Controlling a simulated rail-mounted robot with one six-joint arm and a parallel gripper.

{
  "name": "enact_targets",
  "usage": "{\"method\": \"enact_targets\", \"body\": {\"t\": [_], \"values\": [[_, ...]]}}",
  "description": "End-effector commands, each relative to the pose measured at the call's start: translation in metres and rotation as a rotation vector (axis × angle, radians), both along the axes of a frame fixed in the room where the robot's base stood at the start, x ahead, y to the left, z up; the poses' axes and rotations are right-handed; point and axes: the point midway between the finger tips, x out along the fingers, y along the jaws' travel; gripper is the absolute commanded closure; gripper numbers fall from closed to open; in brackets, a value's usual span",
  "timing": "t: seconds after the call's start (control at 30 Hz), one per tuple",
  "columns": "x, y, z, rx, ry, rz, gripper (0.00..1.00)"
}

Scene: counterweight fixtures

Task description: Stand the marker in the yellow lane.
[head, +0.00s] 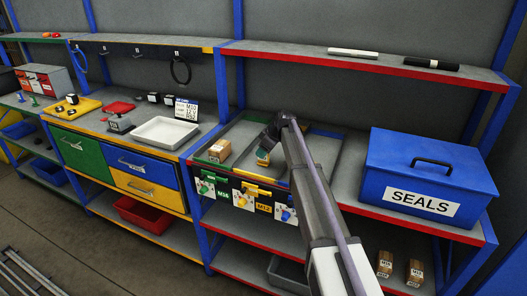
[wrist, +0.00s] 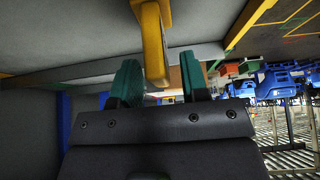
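My gripper (head: 263,155) reaches down into the shelf tray with the lanes, above the yellow-fronted lane marked M12. In the wrist view its two teal fingertips (wrist: 159,82) stand apart on either side of a yellow upright piece (wrist: 153,45), which may be the marker. A gap shows between this piece and the right finger; contact with the left finger is unclear. My arm hides part of the tray.
A cardboard box (head: 219,150) lies in the lane to the left, behind the green M16 front (head: 213,186). A blue SEALS box (head: 428,172) stands at right. A white tray (head: 165,132) is on the left bench. A red-edged shelf (head: 330,58) runs above.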

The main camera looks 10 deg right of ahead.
Motion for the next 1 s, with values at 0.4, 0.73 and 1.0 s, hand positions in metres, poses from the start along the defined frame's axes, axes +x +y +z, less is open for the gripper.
{"method": "enact_targets", "body": {"t": [0.4, 0.73, 1.0], "values": [[-0.004, -0.006, 0.021, 0.000, 0.000, -0.001, 0.58], [-0.027, -0.040, 0.099, 0.000, 0.000, -0.001, 0.58], [-0.033, -0.050, 0.108, 0.000, 0.000, 0.000, 0.58]]}}
